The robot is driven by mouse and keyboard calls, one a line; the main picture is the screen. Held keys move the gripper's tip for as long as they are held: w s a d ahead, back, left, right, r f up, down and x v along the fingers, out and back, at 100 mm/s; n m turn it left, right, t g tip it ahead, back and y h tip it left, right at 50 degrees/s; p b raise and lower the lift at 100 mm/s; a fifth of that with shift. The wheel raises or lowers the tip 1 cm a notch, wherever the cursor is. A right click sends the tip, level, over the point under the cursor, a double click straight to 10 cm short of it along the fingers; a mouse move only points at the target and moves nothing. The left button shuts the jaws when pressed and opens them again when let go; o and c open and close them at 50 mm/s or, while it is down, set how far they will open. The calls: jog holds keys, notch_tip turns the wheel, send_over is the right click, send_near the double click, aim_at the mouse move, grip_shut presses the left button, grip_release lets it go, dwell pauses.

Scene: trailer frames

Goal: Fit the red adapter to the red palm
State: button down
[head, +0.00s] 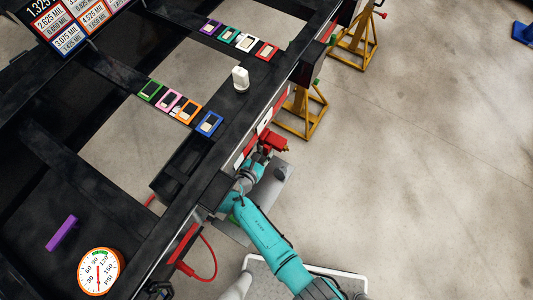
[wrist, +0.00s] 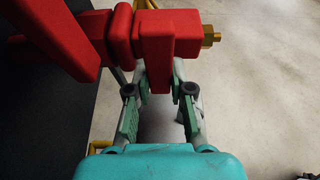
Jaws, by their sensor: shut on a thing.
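The red adapter (wrist: 158,45) has a round face on its left, a flat tab pointing down and a brass fitting on its right. My gripper (wrist: 161,80) is shut on the adapter's tab from below. The red palm (wrist: 62,28) is at the upper left of the wrist view, its round face up against the adapter's face with little or no gap visible. I cannot tell whether the two are locked together. In the head view the adapter (head: 276,142) is at the outer side of the dark frame, with my gripper (head: 262,157) just below it.
A red hose (head: 211,262) hangs at the lower left of my arm. Yellow stands (head: 308,113) are under the frame.

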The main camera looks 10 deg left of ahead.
jog(key=shift+w+a, duration=0.1)
jog(key=shift+a, duration=0.1)
jog(key=c, duration=1)
grip_release()
jog(key=shift+o, duration=0.2)
